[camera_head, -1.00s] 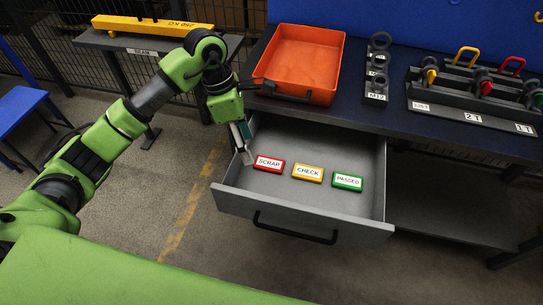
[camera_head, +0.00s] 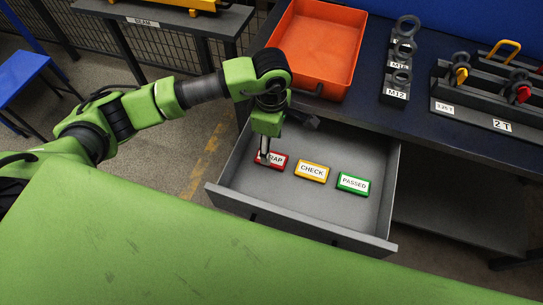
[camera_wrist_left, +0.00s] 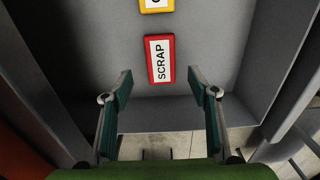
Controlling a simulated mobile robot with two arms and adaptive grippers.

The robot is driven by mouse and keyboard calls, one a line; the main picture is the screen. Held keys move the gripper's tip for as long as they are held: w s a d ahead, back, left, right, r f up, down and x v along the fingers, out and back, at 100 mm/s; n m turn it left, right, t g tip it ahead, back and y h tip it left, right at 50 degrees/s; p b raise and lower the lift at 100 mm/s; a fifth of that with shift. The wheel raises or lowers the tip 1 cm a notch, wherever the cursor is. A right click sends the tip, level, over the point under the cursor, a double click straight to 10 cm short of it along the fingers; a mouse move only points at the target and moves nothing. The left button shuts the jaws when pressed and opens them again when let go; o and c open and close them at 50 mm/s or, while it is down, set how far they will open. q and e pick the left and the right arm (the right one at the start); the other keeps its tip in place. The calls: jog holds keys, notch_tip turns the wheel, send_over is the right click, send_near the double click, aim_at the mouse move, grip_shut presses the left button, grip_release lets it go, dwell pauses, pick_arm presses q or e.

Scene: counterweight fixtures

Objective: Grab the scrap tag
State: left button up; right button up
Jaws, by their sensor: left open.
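The red scrap tag (camera_head: 278,160) with a white SCRAP label lies flat at the left end of the open grey drawer (camera_head: 325,215). My left gripper (camera_head: 265,157) is over the tag's left part in the head view and hides some of its lettering. In the left wrist view the whole scrap tag (camera_wrist_left: 160,59) shows ahead of the open, empty fingers (camera_wrist_left: 160,85), centred between them and not gripped. My right gripper is not in view.
A yellow CHECK tag (camera_head: 312,170) and a green PASSED tag (camera_head: 353,184) lie to the right in the drawer. An orange bin (camera_head: 318,50) and dark weight fixtures stand on the bench (camera_head: 425,125) behind.

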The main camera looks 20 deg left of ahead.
pick_arm(q)
jog(key=shift+s+f, duration=0.15)
jog(key=shift+f, duration=0.4)
notch_tip(320, 180, down, 4)
jog(key=shift+r+p, duration=0.15)
jog(key=shift+p, duration=0.55)
jog(key=shift+f, duration=0.3)
jog(key=c, duration=1.2)
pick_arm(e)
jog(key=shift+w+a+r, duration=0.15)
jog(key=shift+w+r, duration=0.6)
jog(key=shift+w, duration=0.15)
